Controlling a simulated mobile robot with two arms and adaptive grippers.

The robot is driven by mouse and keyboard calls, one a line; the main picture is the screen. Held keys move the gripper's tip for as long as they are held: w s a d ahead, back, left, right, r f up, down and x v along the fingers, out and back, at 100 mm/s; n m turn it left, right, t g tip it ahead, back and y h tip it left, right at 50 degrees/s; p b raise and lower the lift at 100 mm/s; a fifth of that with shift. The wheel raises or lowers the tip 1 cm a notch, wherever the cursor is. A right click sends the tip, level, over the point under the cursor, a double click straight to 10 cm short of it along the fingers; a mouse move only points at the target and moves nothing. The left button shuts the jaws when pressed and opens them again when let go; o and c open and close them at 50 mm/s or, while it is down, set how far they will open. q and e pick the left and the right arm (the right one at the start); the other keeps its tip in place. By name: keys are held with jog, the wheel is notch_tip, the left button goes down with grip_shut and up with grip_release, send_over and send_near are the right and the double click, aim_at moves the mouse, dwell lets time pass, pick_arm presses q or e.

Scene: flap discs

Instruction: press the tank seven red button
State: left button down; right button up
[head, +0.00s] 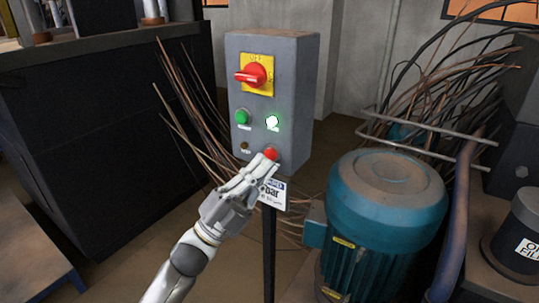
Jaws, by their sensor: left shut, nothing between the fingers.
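A grey control box (299,100) stands on a dark post in the middle of the head view. A red button (271,153) sits low on its front face. My left gripper (267,163) is shut and empty, with its fingertips at the red button and partly in front of it. I cannot tell whether they touch it. The box also bears a red rotary switch (254,75) on a yellow plate, a green button (242,117), a lit green lamp (272,122) and a small dark amber lamp (245,146). A label (274,194) below is partly hidden by the gripper. I see no tank number.
A teal motor (384,215) stands close on the right of the post. Loose cables (190,112) hang behind and left of the box, and more cables (450,75) tangle at the upper right. A dark cabinet (90,140) fills the left.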

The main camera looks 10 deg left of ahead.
pick_arm(q)
jog(key=shift+w+d, duration=0.15)
jog(key=shift+w, duration=0.2)
jog(key=shift+w, duration=0.1)
pick_arm(e)
jog(key=shift+w, duration=0.1)
pick_arm(q)
jog(key=shift+w+d, duration=0.15)
jog(key=shift+w, duration=0.2)
pick_arm(e)
jog(key=shift+w+a+r, duration=0.15)
jog(key=shift+w+r, duration=0.1)
jog(key=shift+w, duration=0.05)
dwell(0.5)
pick_arm(q)
jog(key=shift+s, duration=0.15)
jog(key=shift+s+a, duration=0.3)
jog(key=shift+s, duration=0.4)
pick_arm(e)
jog(key=shift+s+d+f+g, duration=0.2)
jog(key=shift+s+f, duration=0.15)
jog(key=shift+s, duration=0.25)
jog(key=shift+s+d+f+g, duration=0.2)
jog(key=shift+s+f, duration=0.1)
jog(key=shift+s, duration=0.25)
